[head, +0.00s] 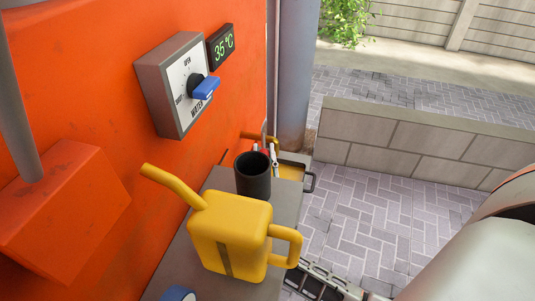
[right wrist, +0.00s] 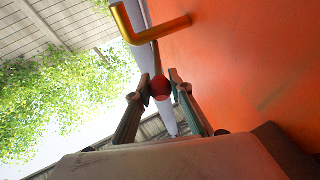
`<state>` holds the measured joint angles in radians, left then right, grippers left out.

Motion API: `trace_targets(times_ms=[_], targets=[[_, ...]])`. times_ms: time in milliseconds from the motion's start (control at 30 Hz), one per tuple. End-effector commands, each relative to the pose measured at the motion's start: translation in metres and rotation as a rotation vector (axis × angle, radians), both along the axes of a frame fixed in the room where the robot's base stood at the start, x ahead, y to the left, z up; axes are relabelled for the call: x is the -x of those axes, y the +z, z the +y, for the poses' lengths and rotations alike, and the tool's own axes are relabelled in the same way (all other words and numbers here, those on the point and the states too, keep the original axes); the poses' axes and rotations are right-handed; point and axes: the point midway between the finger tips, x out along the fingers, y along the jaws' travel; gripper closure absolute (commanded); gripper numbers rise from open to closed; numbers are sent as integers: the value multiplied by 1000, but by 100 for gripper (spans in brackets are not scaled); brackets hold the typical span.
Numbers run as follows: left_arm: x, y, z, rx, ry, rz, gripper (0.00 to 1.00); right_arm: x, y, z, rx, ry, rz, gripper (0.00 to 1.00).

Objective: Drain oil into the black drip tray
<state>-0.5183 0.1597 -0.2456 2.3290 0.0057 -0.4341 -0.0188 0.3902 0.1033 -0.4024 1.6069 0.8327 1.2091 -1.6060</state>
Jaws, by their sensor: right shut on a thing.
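The black drip tray (head: 296,161) shows partly beyond the black cup in the head view. Its inside looks yellow; I cannot tell whether that is oil. A yellow bent pipe (head: 262,138) comes off the orange wall above it and also shows in the right wrist view (right wrist: 143,36). A red knob (right wrist: 160,87) sits between the fingertips of my right gripper (right wrist: 159,90), which is shut on it. In the head view that gripper (head: 269,152) is small and mostly hidden behind the cup and shelf. My left gripper is not in view.
A yellow spouted can (head: 232,232) and a black cup (head: 253,176) stand on a grey shelf (head: 283,210). A water dial box (head: 180,85) with a blue handle (head: 206,88) and a 35 °C display (head: 221,44) are on the wall. Paving lies right.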

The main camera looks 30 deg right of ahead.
Motion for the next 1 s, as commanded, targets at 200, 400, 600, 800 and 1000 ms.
trace_targets(times_ms=[200, 400, 600, 800, 1000], targets=[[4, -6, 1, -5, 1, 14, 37, -7, 0, 8, -6, -109, 1, 100], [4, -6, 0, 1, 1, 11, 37, -10, 0, 13, -3, -159, 2, 100], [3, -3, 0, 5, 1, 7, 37, -10, 1, 14, 0, -164, 2, 100], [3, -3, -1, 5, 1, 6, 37, -10, 1, 14, 0, -163, 2, 66], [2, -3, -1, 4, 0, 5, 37, -10, 0, 14, -1, -163, 2, 62]])
